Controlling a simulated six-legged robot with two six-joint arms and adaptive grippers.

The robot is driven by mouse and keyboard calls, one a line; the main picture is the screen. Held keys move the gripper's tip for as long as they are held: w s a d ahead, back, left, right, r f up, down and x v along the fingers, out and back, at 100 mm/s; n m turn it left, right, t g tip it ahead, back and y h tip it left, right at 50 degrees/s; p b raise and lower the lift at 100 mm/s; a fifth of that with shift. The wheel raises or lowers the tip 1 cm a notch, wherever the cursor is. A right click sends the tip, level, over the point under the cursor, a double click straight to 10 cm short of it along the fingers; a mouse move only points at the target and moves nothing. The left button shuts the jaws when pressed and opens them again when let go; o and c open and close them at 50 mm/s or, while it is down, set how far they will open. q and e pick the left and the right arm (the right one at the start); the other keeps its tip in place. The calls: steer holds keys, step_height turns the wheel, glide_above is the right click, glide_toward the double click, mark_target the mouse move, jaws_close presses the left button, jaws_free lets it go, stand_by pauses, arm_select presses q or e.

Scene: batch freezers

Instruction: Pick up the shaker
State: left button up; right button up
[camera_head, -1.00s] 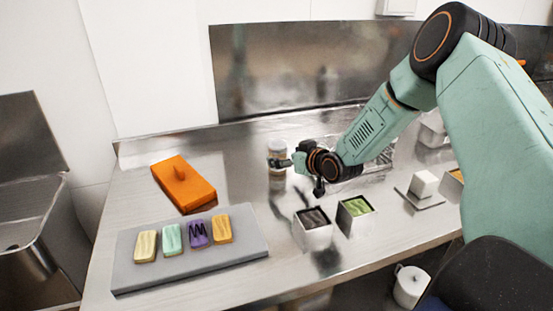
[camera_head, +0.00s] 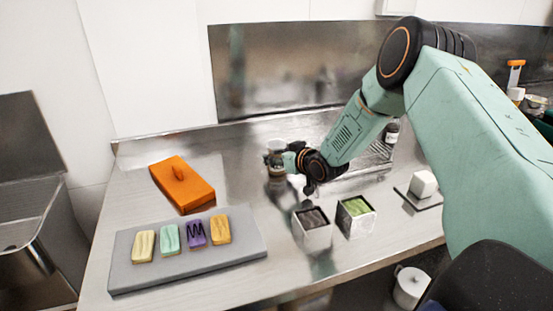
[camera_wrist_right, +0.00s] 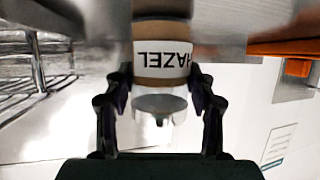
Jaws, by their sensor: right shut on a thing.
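The shaker (camera_head: 277,171) is a small jar near the back middle of the steel table, partly hidden by my right gripper (camera_head: 277,159). In the right wrist view the shaker (camera_wrist_right: 161,58) shows brown contents, a white label reading "HAZEL" upside down, and a clear end. My right gripper (camera_wrist_right: 160,88) is shut on it, with one dark finger on each side. I cannot tell whether the shaker touches the table. My left gripper is not in view.
An orange lidded box (camera_head: 183,190) lies left of the shaker. A grey board (camera_head: 190,261) with several coloured bars is at front left. Two square tubs, one dark-filled (camera_head: 312,234) and one green-filled (camera_head: 356,219), stand in front of my right arm. A wire rack is behind it.

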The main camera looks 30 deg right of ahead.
steer(key=shift+r, duration=0.15)
steer(key=c, duration=0.3)
steer(key=shift+c, duration=0.9)
steer(key=shift+w+f, duration=0.2)
steer(key=r+p, duration=0.1)
steer(key=r, duration=0.9)
steer(key=shift+s+r, duration=0.15)
steer(key=shift+s, duration=0.05)
steer(key=o, duration=0.6)
steer(key=c, duration=0.6)
steer(key=shift+w+r, duration=0.1)
